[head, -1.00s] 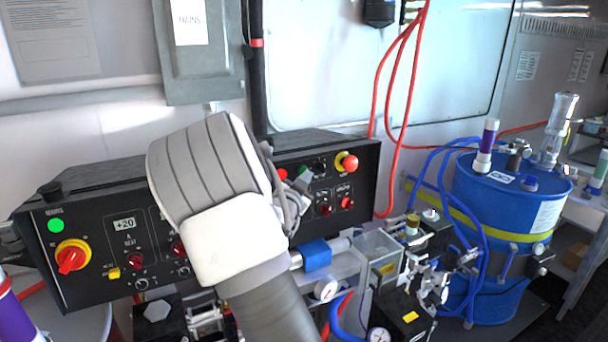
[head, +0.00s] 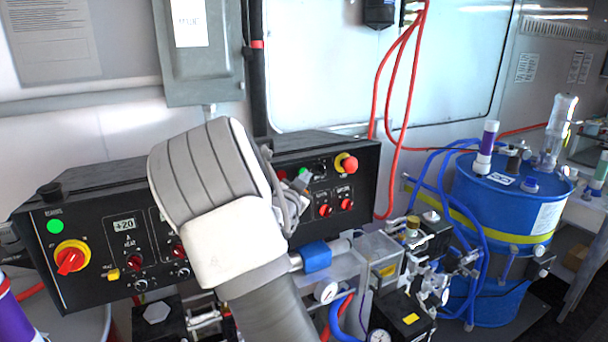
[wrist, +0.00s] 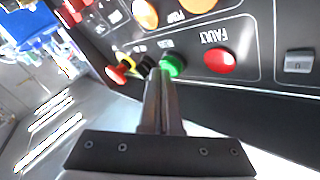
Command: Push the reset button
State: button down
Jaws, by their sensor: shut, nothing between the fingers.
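The black control panel (head: 110,215) faces me, and my arm hides its middle. In the wrist view a small black button (wrist: 147,62) sits between a round green light or button (wrist: 174,66) and a red mushroom knob (wrist: 117,73) on a yellow base. No reset label is legible. My gripper (wrist: 158,72) is shut and empty, and its tips are at the panel face just beside the black button and the green one. I cannot tell whether they touch. In the head view my gripper (head: 299,184) is partly hidden beside the panel's right part.
A red FAULT light (wrist: 220,60) lies near the green one. The head view shows a red-yellow rotary switch (head: 70,258) at the panel's left. Pipework with a blue sleeve (head: 316,256) runs below the panel. A blue drum (head: 500,210) with hoses stands at right.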

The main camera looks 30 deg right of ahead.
dwell(0.4)
jog(key=shift+s+r+b, duration=0.1)
jog(key=shift+s+b, duration=0.25)
jog(key=shift+s, duration=0.4)
jog(key=shift+s, duration=0.1)
jog(key=s, duration=0.2)
jog(key=s+r, duration=0.1)
jog(key=s, duration=0.1)
jog(key=shift+s+a+b, duration=0.2)
jog(key=shift+s+b, duration=0.15)
jog(key=shift+s, duration=0.05)
dwell(0.5)
